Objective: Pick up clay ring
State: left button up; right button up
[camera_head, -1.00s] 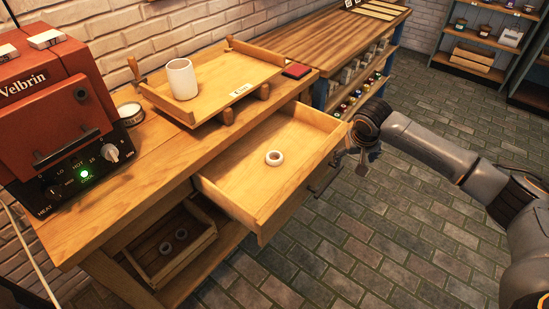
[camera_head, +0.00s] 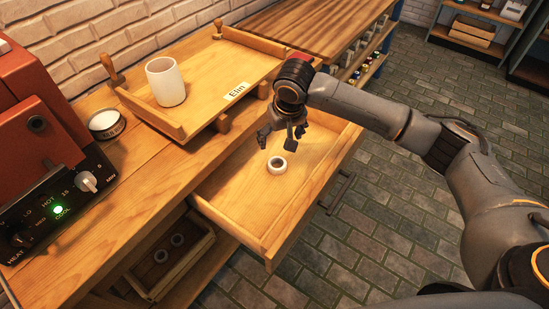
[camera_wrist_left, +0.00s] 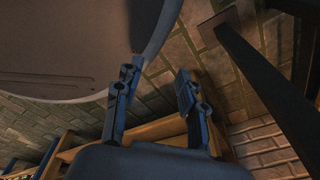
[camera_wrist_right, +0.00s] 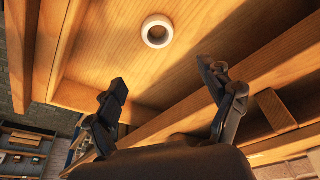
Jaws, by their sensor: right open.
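The clay ring (camera_head: 277,165) is small and white and lies flat on the floor of the open wooden drawer (camera_head: 238,200). In the right wrist view the ring (camera_wrist_right: 157,31) lies ahead of the fingertips, a little left of the middle between them. My right gripper (camera_head: 280,138) is open and empty, above the drawer and just behind the ring in the head view. Its two fingers also show spread apart in the right wrist view (camera_wrist_right: 161,76). My left gripper (camera_wrist_left: 156,80) is open and empty in the left wrist view, away from the ring. It is not in the head view.
A wooden tray (camera_head: 200,122) with a white cup (camera_head: 166,82) stands on the bench behind the drawer. A red machine (camera_head: 40,150) and a round tin (camera_head: 107,124) are at the left. A lower crate (camera_head: 150,285) holds two rings. The drawer walls surround the clay ring.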

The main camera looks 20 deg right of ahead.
send_over(277, 163)
jog(key=f, duration=0.4)
jog(key=s+f, duration=0.1)
jog(key=shift+d+f, duration=0.15)
jog(key=shift+f, duration=0.25)
jog(key=shift+w+f, duration=0.2)
jog(key=shift+f, duration=0.1)
jog(key=f, duration=0.2)
jog(key=shift+s+f, duration=0.2)
jog(key=shift+f, duration=0.15)
jog(key=shift+x, duration=1.15)
jog(key=shift+f, duration=0.2)
jog(key=shift+c, duration=0.7)
pick_arm(q)
jog(key=s, duration=0.2)
jog(key=shift+s+f, duration=0.2)
jog(key=shift+s, duration=0.2)
pick_arm(e)
jog(key=c, duration=1.1)
